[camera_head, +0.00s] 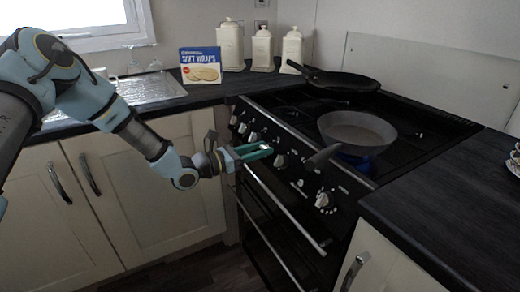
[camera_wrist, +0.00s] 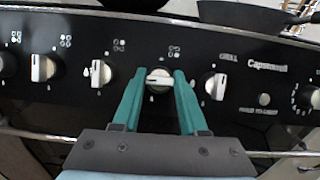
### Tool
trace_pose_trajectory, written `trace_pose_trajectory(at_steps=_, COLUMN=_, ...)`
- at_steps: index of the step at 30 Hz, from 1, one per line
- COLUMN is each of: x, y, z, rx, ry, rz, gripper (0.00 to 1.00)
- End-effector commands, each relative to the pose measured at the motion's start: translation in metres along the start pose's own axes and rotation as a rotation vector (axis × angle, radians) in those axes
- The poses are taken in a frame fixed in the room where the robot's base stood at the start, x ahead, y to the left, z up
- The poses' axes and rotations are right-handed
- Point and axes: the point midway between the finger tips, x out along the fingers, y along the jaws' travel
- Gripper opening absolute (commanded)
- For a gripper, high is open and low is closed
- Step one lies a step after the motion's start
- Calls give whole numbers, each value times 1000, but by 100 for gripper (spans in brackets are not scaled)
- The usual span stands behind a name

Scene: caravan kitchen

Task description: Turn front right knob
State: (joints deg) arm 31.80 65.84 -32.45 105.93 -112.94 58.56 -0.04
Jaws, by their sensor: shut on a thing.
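The held knob (camera_wrist: 159,82) is silver-white and sits on the black control panel, just left of the knob marked GRILL (camera_wrist: 216,87). My gripper (camera_wrist: 159,88) has a green finger on each side of this knob and is shut on it. Its grip bar lies roughly crosswise, while the neighbouring knobs (camera_wrist: 100,74) and (camera_wrist: 43,68) stand upright. In the head view my gripper (camera_head: 268,150) reaches the cooker's front panel from the left, and its fingers largely hide the held knob. Blue (camera_head: 357,160) shows under the nearer pan, like a flame.
A grey pan (camera_head: 358,132) stands on the cooker's near side, its handle (camera_head: 324,156) jutting over the panel near my gripper. A dark pan (camera_head: 340,79) stands at the back. Oven handle bars (camera_head: 285,208) run below the knobs. Canisters (camera_head: 262,48) and a wraps box (camera_head: 201,66) stand behind.

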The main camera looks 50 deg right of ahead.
Motion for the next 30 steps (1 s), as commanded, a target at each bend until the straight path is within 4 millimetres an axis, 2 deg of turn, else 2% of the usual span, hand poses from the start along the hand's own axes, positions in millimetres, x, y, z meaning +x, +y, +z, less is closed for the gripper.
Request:
trace_pose_trajectory(at_steps=21, x=0, y=-2, z=4, rx=-439, ry=2, rz=204, gripper=0)
trace_pose_trajectory(at_steps=30, x=0, y=-2, z=2, rx=-552, ry=2, rz=258, gripper=0)
